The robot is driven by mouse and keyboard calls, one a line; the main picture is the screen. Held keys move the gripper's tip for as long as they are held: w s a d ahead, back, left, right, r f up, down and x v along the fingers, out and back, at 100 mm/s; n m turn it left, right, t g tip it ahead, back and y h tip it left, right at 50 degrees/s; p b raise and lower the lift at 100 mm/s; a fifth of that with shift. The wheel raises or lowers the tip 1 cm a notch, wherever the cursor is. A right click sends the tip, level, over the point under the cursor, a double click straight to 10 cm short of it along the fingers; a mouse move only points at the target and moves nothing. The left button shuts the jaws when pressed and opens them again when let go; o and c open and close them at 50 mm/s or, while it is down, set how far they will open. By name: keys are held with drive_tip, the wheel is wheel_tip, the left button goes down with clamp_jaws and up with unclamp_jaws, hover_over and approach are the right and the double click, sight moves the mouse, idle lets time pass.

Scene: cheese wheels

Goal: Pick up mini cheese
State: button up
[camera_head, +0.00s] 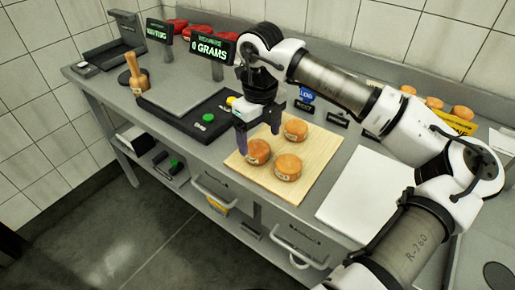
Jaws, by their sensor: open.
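Three round orange mini cheeses lie on a light wooden board on the grey counter. One mini cheese (258,151) is at the left, one (288,167) at the front and one (296,130) at the back. The wooden board (313,163) shows bare at its right side. My gripper (258,132) is open and points down over the board's back left part, close to the left and back cheeses. No cheese shows between its fingers. Its exact height above the board is hard to tell.
A black scale (209,118) with a display reading 0 GRAMS (211,46) stands left of the board. A white sheet (362,188) lies to the right. More orange cheeses (434,103) sit at the back right, partly behind my arm. A wooden-handled tool (134,75) stands at the left.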

sight(259, 146)
drive_tip(key=shift+w+a+f+p, duration=0.15)
drive_tip(key=shift+f+p, duration=0.2)
drive_tip(key=shift+f, duration=1.4)
drive_tip(key=c, duration=1.1)
